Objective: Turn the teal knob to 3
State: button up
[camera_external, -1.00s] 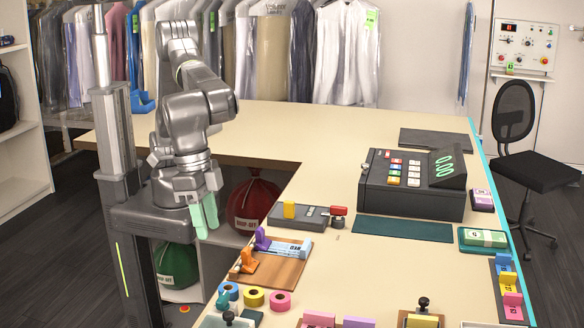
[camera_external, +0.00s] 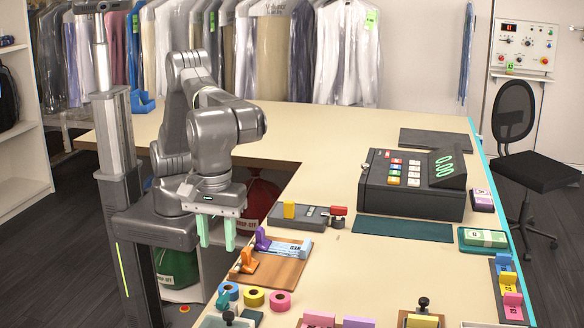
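I cannot pick out a teal knob in this view. A white control panel (camera_external: 526,48) on the back wall at the upper right carries a small red display, several dials and coloured buttons, all too small to read. My gripper (camera_external: 217,233) has two pale green fingers pointing down. They stand apart with nothing visible between them. It hangs beside the inner edge of the counter, left of the wooden board and far from the panel.
The cream counter (camera_external: 330,130) runs across the middle and down the right. A dark cash register (camera_external: 412,200), a grey device (camera_external: 300,216), a wooden board (camera_external: 283,268) and tape rolls (camera_external: 254,297) stand on it. A black chair (camera_external: 515,115) is near the panel. Bagged garments (camera_external: 345,50) hang behind.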

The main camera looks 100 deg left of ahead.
aim_at(227, 289)
notch_tip(227, 289, down, 13)
jog(key=shift+f+p, duration=0.1)
jog(key=shift+p, duration=0.65)
grip_shut()
